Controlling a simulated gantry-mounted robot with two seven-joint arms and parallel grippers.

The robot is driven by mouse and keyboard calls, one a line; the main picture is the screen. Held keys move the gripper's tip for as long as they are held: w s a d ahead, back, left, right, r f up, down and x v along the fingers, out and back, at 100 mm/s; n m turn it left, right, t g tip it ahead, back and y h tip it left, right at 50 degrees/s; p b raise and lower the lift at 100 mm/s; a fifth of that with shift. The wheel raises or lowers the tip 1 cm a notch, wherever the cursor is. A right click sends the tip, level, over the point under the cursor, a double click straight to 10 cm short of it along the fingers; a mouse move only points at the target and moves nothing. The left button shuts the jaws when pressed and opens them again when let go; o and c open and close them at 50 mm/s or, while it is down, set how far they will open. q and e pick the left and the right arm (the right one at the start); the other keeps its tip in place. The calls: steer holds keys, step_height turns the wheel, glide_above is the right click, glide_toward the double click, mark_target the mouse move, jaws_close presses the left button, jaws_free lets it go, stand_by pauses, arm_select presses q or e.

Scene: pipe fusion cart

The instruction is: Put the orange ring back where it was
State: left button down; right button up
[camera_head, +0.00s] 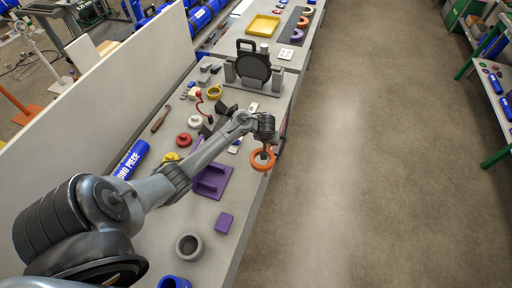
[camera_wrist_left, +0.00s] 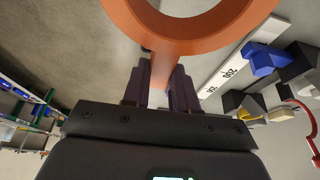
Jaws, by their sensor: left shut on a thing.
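The orange ring (camera_head: 262,169) is held in the air at the right edge of the workbench. My right gripper is in neither view.
A dark round-plated machine (camera_head: 253,66) stands farther back. A yellow tray (camera_head: 263,26) lies beyond it. Open floor (camera_head: 380,150) is right.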

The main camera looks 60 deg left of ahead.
arm_select(q)
steer(key=s+a+f, duration=0.1)
steer(key=a, duration=0.1)
steer(key=s+a+f, duration=0.1)
steer(key=a+f, duration=0.1)
steer(key=a, duration=0.1)
steer(key=shift+s+a+f, duration=0.3)
steer(key=shift+s+f, duration=0.1)
steer(key=shift+f+b, duration=0.55)
steer(key=shift+f, duration=1.4)
steer(key=shift+f, duration=0.2)
steer(key=c, duration=0.9)
jaws_free()
steer(key=shift+r, duration=0.15)
